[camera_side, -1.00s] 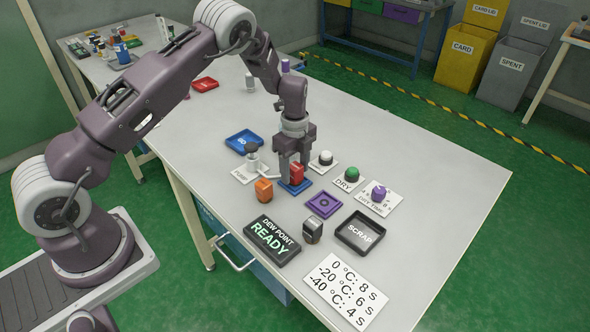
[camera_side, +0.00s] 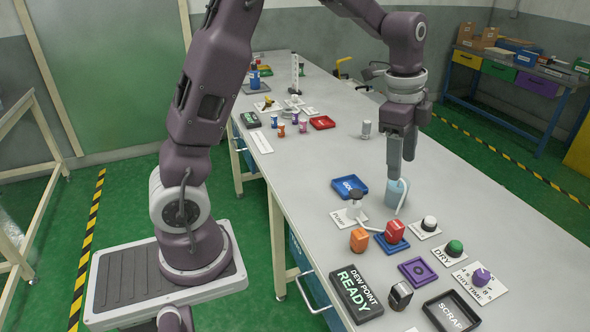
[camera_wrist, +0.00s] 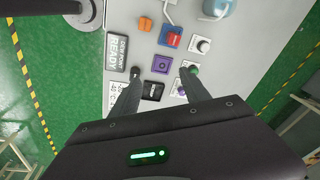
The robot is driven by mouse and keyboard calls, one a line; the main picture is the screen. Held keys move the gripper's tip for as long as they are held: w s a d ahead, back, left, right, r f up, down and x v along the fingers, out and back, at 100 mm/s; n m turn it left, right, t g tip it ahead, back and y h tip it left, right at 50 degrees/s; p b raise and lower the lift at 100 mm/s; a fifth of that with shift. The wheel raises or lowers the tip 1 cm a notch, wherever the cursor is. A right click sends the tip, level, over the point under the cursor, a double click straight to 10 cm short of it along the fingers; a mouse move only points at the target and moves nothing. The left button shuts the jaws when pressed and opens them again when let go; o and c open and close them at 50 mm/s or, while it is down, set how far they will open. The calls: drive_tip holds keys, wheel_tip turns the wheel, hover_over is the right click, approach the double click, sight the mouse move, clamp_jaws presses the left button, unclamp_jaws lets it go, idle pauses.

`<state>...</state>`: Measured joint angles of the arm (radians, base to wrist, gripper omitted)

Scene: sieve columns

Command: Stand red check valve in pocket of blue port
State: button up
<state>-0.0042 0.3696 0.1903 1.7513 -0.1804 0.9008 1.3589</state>
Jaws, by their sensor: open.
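The red check valve (camera_side: 395,230) stands upright on the blue port (camera_side: 384,246), apparently seated in its pocket; the pocket itself is hidden beneath it. In the wrist view the red valve (camera_wrist: 174,40) shows over the blue port (camera_wrist: 163,40). My gripper (camera_side: 402,168) is open and empty, raised above and behind the valve, near the light blue cylinder. In the wrist view its two fingers (camera_wrist: 161,92) are spread apart, with nothing between them.
A light blue cylinder (camera_side: 393,193) with a pale hose stands behind the port. An orange block (camera_side: 359,240), a purple port (camera_side: 418,271), a white knob (camera_side: 429,224) and a green knob (camera_side: 454,248) surround it. A blue tray (camera_side: 349,198) lies left.

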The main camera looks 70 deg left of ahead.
drive_tip(key=s+d+r+n+t, duration=0.25)
drive_tip(key=s+r+n, duration=0.45)
drive_tip(key=s, duration=0.5)
drive_tip(key=s+d+n+t, duration=0.1)
drive_tip(key=s+n, duration=0.4)
drive_tip(key=s, duration=0.9)
drive_tip(key=shift+s+d+f+y, duration=0.2)
drive_tip(key=shift+d+y, duration=0.1)
drive_tip(key=shift+d, duration=0.1)
